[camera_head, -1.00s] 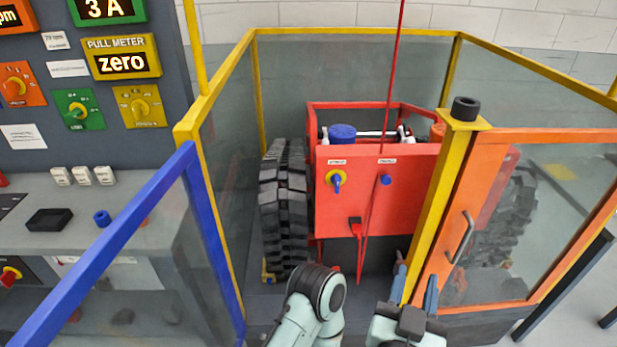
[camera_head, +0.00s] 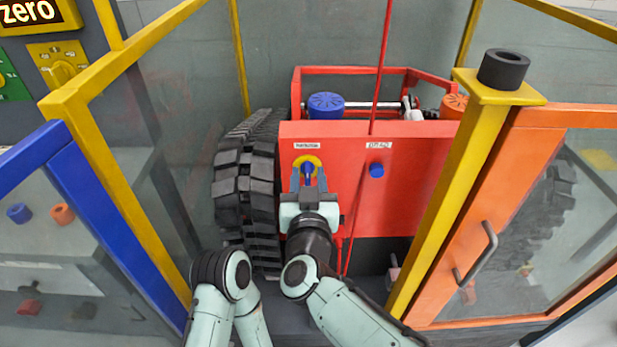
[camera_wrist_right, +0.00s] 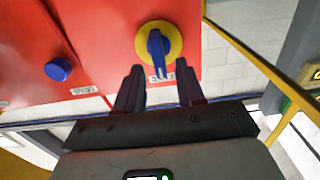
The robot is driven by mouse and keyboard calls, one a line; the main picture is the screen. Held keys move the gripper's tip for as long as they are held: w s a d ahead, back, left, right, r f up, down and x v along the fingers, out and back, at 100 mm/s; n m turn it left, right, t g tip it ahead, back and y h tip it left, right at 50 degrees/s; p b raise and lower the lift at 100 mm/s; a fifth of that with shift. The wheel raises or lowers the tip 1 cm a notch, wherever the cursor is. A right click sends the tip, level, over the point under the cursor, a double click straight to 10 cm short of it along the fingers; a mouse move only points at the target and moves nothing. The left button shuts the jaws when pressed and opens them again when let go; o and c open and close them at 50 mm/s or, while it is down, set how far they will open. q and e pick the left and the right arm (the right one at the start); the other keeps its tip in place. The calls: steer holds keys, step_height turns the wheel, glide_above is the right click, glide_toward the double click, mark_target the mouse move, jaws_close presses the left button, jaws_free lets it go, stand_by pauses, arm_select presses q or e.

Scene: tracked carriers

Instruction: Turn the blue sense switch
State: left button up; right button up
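The blue sense switch (camera_head: 308,168) is a blue lever knob on a yellow disc, on the red front panel of the tracked carrier (camera_head: 420,205). In the right wrist view the switch (camera_wrist_right: 156,48) shows with its lever pointing toward my gripper. My right gripper (camera_head: 308,186) is in front of the switch and partly hides it. In the right wrist view my right gripper (camera_wrist_right: 160,76) is open, with one finger on either side of the lever's line. The fingertips appear just short of the disc; contact cannot be told. My left gripper is out of view.
A round blue button (camera_head: 376,170) sits right of the switch. A red rod (camera_head: 382,70) rises before the panel. A yellow post (camera_head: 440,190) and orange door (camera_head: 480,215) stand right, a blue-edged glass panel (camera_head: 110,215) left. A black track (camera_head: 245,185) flanks the panel.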

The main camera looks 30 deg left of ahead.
steer(key=shift+w+a, duration=0.25)
steer(key=shift+w, duration=0.1)
steer(key=shift+s, duration=0.1)
jaws_close()
